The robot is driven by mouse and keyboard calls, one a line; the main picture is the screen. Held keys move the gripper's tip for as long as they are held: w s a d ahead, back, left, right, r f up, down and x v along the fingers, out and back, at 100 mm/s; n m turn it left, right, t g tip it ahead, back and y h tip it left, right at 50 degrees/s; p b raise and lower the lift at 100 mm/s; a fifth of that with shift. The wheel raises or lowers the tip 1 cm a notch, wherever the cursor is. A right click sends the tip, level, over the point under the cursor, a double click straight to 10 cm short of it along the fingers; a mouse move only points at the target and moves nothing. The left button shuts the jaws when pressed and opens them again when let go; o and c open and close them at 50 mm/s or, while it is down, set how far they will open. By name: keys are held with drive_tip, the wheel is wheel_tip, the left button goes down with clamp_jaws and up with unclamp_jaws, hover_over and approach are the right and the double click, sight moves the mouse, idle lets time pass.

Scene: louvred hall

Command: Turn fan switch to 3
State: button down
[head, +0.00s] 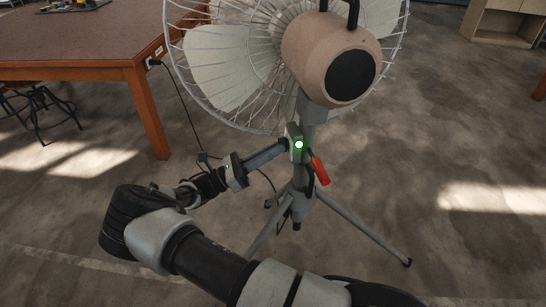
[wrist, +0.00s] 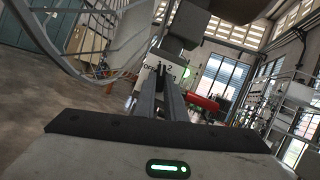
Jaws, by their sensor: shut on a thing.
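The fan (head: 325,55) stands on a grey tripod, its pale motor housing and wire cage above my arm. Its switch box (head: 296,133) sits on the pole and shows a bright green-white spot. In the wrist view the box's pale face (wrist: 150,80) bears "OFF" and a "2"; other marks are partly covered. My gripper (head: 283,147) reaches the box from the left. In the wrist view its two fingers (wrist: 168,76) are close together against the box's face, shut on the switch knob. The fingers hide the knob, so its setting cannot be read.
A red handle (head: 319,171) sticks out beside the pole, just right of the box; it also shows in the wrist view (wrist: 202,102). The fan cage (head: 215,60) is close above my arm. A brown table (head: 90,50) stands at left, with a cable hanging. Floor at right is clear.

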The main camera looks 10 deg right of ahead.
drive_tip(key=shift+w+f+m+g+b, duration=0.1)
drive_tip(key=shift+m+g+b, duration=0.55)
drive_tip(key=shift+m, duration=0.95)
drive_tip(key=shift+g, duration=0.35)
drive_tip(key=c, duration=2.1)
unclamp_jaws()
drive_tip(key=shift+a, duration=0.1)
drive_tip(key=shift+p, duration=0.3)
